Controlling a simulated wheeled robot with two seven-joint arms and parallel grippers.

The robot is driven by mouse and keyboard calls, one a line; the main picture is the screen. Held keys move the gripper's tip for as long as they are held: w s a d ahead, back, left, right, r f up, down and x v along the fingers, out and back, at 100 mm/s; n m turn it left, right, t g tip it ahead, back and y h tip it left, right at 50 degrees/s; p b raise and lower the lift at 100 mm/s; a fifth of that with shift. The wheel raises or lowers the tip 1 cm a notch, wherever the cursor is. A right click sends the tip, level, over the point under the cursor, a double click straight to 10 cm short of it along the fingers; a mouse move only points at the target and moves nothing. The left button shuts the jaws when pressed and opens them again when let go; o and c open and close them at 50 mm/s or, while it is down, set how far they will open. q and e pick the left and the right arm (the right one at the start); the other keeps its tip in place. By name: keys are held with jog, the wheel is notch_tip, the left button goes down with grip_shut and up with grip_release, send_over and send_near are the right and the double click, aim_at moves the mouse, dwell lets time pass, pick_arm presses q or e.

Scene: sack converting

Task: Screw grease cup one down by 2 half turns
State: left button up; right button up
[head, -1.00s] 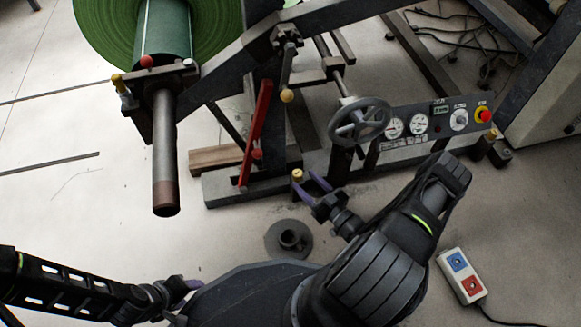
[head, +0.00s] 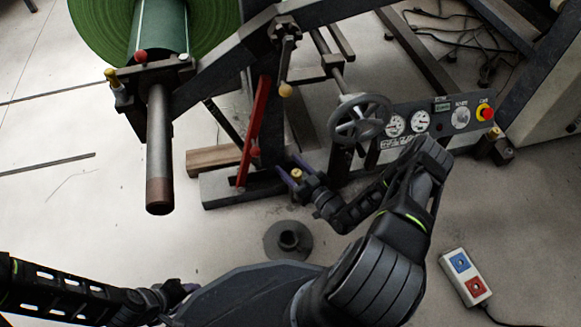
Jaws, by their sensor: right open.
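A small brass-yellow grease cup (head: 297,174) sits low at the front of the machine frame, below the handwheel. My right gripper (head: 290,165) is open, with its purple fingers reaching around this cup, one on each side. I cannot tell whether the fingers touch it. Another small brass-coloured cap (head: 496,132) shows at the right end of the frame, and a yellow knob (head: 111,75) sits by the roll's shaft bearing. No label shows which is cup one. My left gripper (head: 187,289) is at the lower left, far from the machine; its fingers are too dark to judge.
A handwheel (head: 360,120) and a gauge panel (head: 435,120) with a red button stand just above my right arm. A red lever (head: 253,130) rises left of the cup. A flanged dark piece (head: 288,241) lies on the floor, and a switch box (head: 465,277) lies lower right.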

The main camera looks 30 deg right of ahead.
jog(key=shift+c, duration=0.2)
grip_shut()
jog(key=shift+m+h, duration=0.4)
jog(key=shift+h, duration=0.2)
jog(key=m+g+h+p, duration=0.1)
jog(key=m+h, duration=0.1)
jog(key=h, duration=0.1)
jog(key=d+m+g+h+p, duration=0.1)
jog(key=m+h, duration=0.2)
jog(key=h, duration=0.1)
jog(key=d+m+h+p, duration=0.1)
jog(key=m+h+p, duration=0.1)
jog(key=h, duration=0.1)
jog(key=shift+s+g+h, duration=0.3)
jog(key=shift+g+h, duration=0.1)
jog(key=shift+s+d+m+g+h, duration=0.1)
jog(key=shift+m+g+h, duration=0.5)
jog(key=shift+m+h, duration=0.25)
